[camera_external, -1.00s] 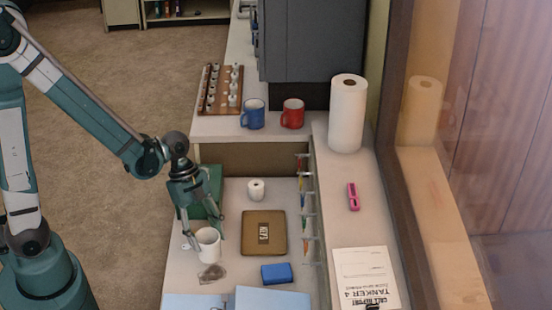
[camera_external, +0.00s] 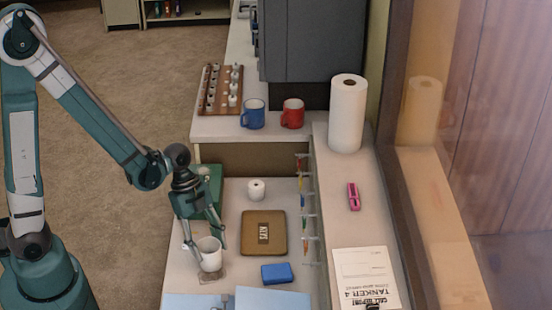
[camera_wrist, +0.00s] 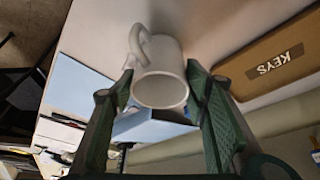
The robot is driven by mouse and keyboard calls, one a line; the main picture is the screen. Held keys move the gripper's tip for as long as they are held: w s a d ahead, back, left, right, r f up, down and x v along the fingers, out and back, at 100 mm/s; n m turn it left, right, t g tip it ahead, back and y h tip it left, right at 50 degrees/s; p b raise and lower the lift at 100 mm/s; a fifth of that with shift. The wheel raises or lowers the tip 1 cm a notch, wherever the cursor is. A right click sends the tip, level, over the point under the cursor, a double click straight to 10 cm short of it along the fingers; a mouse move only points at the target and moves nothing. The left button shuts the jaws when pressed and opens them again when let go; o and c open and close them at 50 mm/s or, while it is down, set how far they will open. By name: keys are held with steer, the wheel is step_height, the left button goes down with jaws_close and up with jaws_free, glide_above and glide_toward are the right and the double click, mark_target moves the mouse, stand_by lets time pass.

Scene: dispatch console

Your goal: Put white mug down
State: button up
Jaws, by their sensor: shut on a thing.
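The white mug (camera_external: 211,262) is upright between the fingers of my gripper (camera_external: 208,250) in the external view. My gripper is shut on it. The mug is over the back part of a dark flat patch like a coaster (camera_external: 212,277) on the desk; I cannot tell if its base touches. In the wrist view the mug (camera_wrist: 160,88) shows its open rim toward the camera and its handle at upper left, with the fingertips of my gripper (camera_wrist: 160,82) on both sides.
A brown KEYS case (camera_external: 264,220) lies right of the mug, with a blue block (camera_external: 277,273) in front of it. Light blue folders (camera_external: 262,299) lie at the desk's front. A green box (camera_external: 212,183) stands behind my gripper. A small white roll (camera_external: 256,190) is farther back.

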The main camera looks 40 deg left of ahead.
steer(key=shift+f, duration=0.2)
steer(key=o, duration=1)
steer(key=shift+r, duration=0.2)
steer(key=p+v, duration=0.3)
steer(key=v, duration=0.9)
steer(key=shift+r, duration=0.15)
stand_by(0.3)
